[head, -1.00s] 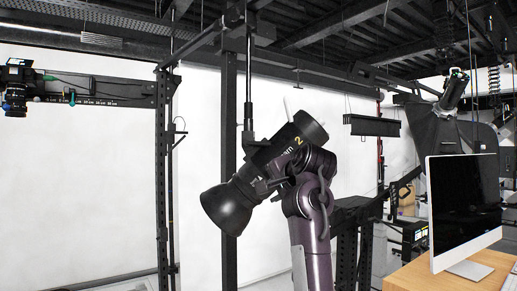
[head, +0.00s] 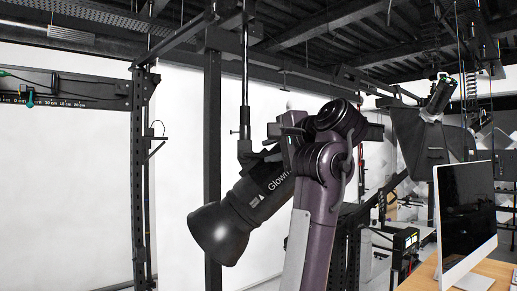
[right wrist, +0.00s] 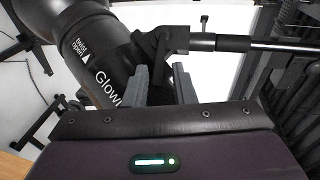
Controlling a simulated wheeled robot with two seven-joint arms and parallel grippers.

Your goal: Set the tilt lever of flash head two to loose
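The black flash head (head: 252,197) hangs tilted from a vertical pole (head: 244,95), its wide reflector (head: 218,233) facing down and left. My right arm hides its rear end and any number there. My right gripper (head: 279,143) is up at the flash head's mounting bracket. In the right wrist view, the two grey fingers of the gripper (right wrist: 161,84) are apart, and the dark bracket with its lever-like part (right wrist: 158,48) shows just beyond and between their tips. I cannot tell whether they touch it or how the lever is set. My left gripper is not in view.
A monitor (head: 465,215) stands on a wooden desk (head: 425,276) at the right. A dark upright post (head: 213,150) stands behind the flash head. A rail with a scale (head: 65,92) runs at the left. White backdrop fills the space behind.

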